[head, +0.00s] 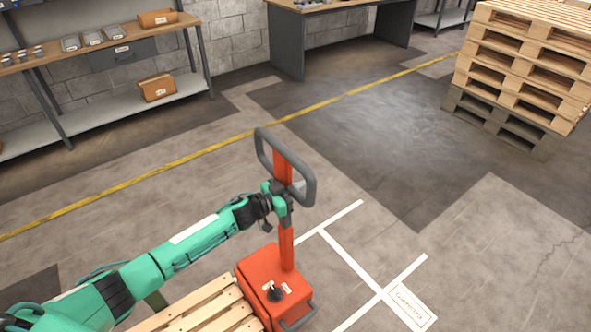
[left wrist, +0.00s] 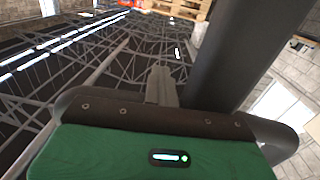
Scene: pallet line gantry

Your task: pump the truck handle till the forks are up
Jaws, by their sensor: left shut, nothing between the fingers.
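The pallet truck's orange-red body (head: 270,283) stands at the bottom centre of the head view. Its orange-red handle post (head: 286,245) rises about upright to a dark grey loop handle (head: 308,178). My left gripper (head: 291,194) is at the lower part of the loop, by the post, shut with nothing between its fingers. In the left wrist view the gripper's narrow grey fingers (left wrist: 162,86) are close beside a thick dark bar (left wrist: 238,50), which looks like part of the handle. Whether they touch is unclear. The forks are hidden. My right gripper is out of view.
A wooden pallet (head: 205,306) lies at the truck's left. A pallet stack (head: 522,68) stands at the upper right. A shelved bench (head: 120,50) and a grey desk (head: 335,22) line the wall. The floor right of the truck is clear, with white lines and a floor label (head: 411,307).

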